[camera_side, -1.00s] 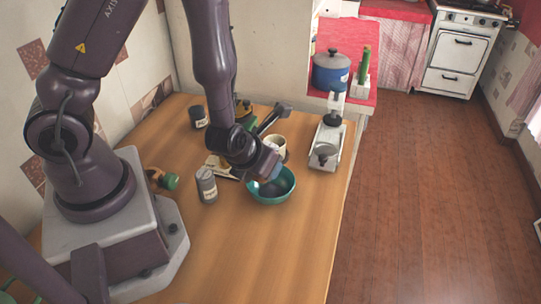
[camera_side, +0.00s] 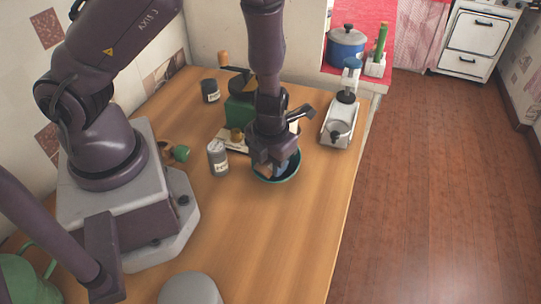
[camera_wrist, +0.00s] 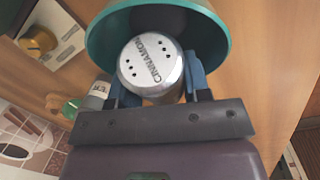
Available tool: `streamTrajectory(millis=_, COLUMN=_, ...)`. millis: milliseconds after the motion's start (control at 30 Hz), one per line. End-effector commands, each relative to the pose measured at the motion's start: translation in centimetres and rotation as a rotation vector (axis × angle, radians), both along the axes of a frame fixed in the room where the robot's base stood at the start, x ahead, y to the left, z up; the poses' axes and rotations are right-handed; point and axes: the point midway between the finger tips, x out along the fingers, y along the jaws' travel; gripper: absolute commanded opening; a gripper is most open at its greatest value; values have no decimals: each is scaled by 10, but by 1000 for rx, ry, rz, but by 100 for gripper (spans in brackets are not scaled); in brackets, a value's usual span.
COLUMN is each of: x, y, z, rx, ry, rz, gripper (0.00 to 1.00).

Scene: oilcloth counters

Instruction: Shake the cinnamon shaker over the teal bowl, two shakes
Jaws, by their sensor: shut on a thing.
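The teal bowl (camera_side: 293,174) stands on the wooden counter, partly hidden under my gripper (camera_side: 277,160) in the side view. In the wrist view, the bowl (camera_wrist: 221,50) lies just behind the cinnamon shaker (camera_wrist: 150,66). The shaker's round silver lid, with small holes and the word CINNAMON, faces the wrist camera. My gripper (camera_wrist: 148,78) is shut on the shaker, with blue fingers on both sides. The shaker's body is mostly hidden, and its exact tilt is hard to tell.
A grey labelled canister (camera_side: 218,158) stands just left of the bowl. Behind are a dark jar (camera_side: 210,91) and a green device (camera_side: 240,110). A white scale-like device (camera_side: 339,128) stands to the right. The front of the counter (camera_side: 275,235) is mostly clear.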

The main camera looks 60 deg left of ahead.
Motion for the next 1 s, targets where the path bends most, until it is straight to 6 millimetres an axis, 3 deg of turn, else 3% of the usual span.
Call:
streamTrajectory(millis=600, x=-5, y=1, z=23, rx=-199, ry=511, rz=3, gripper=20)
streamTrajectory(millis=1000, x=-6, y=-1, z=28, rx=-244, ry=615, rz=1, gripper=20)
